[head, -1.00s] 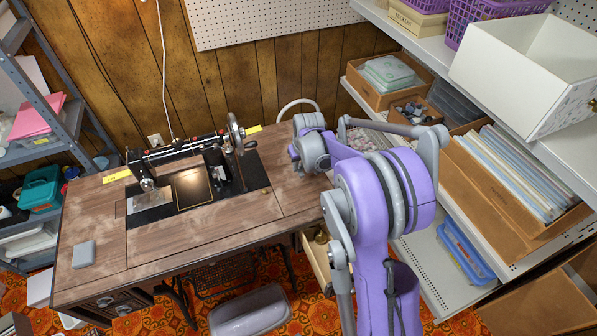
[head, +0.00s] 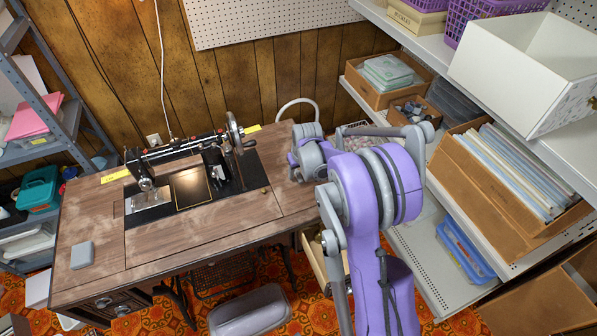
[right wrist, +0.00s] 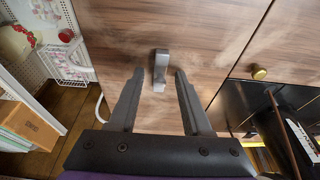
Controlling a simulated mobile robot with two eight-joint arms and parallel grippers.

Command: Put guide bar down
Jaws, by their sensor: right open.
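The guide bar (right wrist: 160,70) is a small grey metal piece on the brown wooden table top in the right wrist view. My right gripper (right wrist: 159,90) is open, with one finger on each side of the bar and visible gaps between. I cannot tell whether the bar stands or lies flat. In the head view my right arm reaches over the right end of the sewing table (head: 165,235), and the bar is hidden there. My left gripper is out of view.
The black sewing machine (head: 205,165) stands at the table's back middle. A grey block (head: 82,254) lies at the left front. A brass knob (right wrist: 259,72) is right of the bar. Shelves with boxes (head: 505,180) line the right side. The table's front is mostly clear.

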